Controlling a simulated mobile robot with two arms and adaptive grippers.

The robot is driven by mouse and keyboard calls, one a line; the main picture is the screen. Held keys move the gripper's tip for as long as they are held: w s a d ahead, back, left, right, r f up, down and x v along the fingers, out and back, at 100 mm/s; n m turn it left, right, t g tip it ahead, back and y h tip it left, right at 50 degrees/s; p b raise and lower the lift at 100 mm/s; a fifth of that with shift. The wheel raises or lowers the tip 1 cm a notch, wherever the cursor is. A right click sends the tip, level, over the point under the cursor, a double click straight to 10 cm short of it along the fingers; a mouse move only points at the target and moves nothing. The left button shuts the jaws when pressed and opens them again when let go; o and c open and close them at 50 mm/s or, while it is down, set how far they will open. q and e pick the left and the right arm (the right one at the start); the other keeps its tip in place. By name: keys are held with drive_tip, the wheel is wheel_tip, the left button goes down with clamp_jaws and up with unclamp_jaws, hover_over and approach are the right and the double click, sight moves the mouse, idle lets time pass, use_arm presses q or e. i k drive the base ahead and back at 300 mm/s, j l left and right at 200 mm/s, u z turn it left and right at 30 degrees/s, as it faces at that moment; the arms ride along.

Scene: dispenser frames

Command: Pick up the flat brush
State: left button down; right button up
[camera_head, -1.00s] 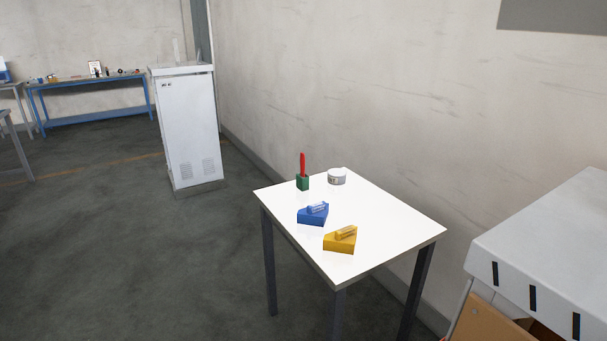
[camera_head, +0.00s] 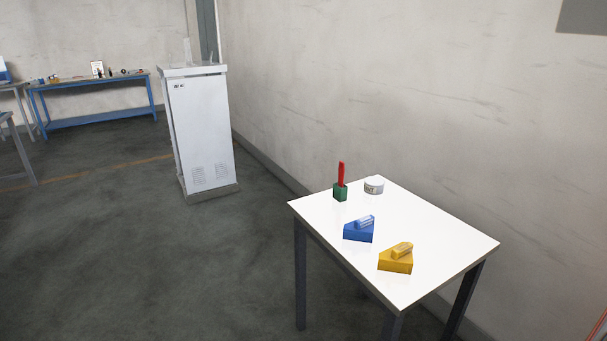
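A red-handled tool (camera_head: 341,173), which may be the flat brush, stands upright in a small green holder (camera_head: 340,192). Its lower end is hidden inside the holder, so I cannot tell its shape. The holder sits near the far left part of a white-topped table (camera_head: 440,250). Neither of my grippers is in view.
On the same table are a white round jar (camera_head: 374,185), a blue wedge block (camera_head: 359,231) and a yellow wedge block (camera_head: 395,262), each block bearing a small piece. A white cabinet (camera_head: 203,130) and a blue bench (camera_head: 95,100) stand farther back. The floor left of the table is open.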

sight(340, 169)
drive_tip(key=i+j+u, duration=0.2)
drive_tip(key=i+j, duration=0.15)
drive_tip(key=i+j+u, duration=0.25)
drive_tip(key=i, duration=0.35)
drive_tip(key=i+j+u, duration=0.2)
drive_tip(key=i, duration=0.25)
drive_tip(key=i+z, duration=0.45)
drive_tip(key=i+j+z, duration=0.1)
drive_tip(key=i+z, duration=0.3)
drive_tip(key=i+j+z, duration=0.25)
drive_tip(key=z, duration=0.2)
drive_tip(key=i, duration=0.05)
